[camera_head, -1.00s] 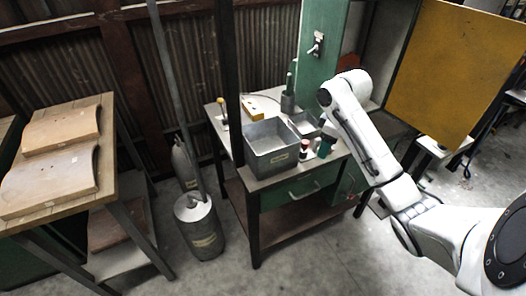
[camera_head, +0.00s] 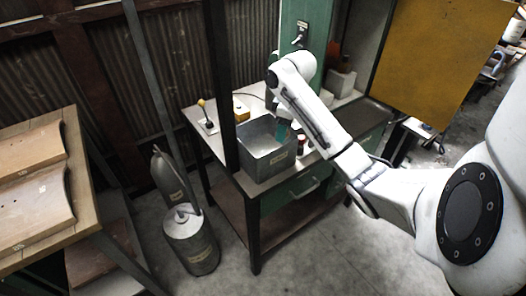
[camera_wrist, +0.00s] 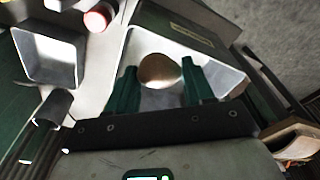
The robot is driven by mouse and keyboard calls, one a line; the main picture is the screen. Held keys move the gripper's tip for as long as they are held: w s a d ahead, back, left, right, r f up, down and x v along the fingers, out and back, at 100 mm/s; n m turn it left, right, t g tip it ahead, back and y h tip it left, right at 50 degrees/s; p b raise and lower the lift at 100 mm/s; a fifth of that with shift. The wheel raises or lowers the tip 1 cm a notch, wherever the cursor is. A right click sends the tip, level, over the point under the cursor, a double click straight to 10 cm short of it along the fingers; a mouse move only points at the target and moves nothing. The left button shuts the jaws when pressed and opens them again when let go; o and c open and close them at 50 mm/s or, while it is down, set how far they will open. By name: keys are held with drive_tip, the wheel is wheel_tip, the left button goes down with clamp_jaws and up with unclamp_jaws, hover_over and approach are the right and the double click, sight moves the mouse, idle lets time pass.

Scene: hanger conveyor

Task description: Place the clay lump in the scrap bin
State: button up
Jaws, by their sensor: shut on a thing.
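The clay lump (camera_wrist: 160,71) is a rounded tan-brown piece between the two green fingers of my gripper (camera_wrist: 159,76) in the wrist view. My gripper is shut on it. The scrap bin, taken to be the grey open metal box with a label (camera_head: 281,163), stands on the workbench in the head view. Its pale inside and wall (camera_wrist: 205,41) show behind the lump in the wrist view. My gripper (camera_head: 283,129) is over the bin's right part, pointing down. The lump is hidden in the head view. Its exact height above the bin floor is hard to tell.
A dark post (camera_head: 222,90) rises at the bench's left front. A yellow panel (camera_head: 430,60) stands right.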

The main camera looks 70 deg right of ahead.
hover_over(263, 153)
drive_tip(key=f, duration=0.6)
drive_tip(key=shift+s+f, duration=0.2)
drive_tip(key=shift+f, duration=0.05)
drive_tip(key=shift+f+p, duration=0.5)
drive_tip(key=shift+f, duration=1.05)
drive_tip(key=o, duration=1.1)
drive_tip(key=shift+f, duration=0.1)
drive_tip(key=r, duration=0.4)
drive_tip(key=s+r, duration=0.1)
drive_tip(key=r, duration=0.7)
drive_tip(key=shift+s+r+b, duration=0.1)
drive_tip(key=shift+s+b, duration=0.15)
drive_tip(key=shift+b, duration=0.1)
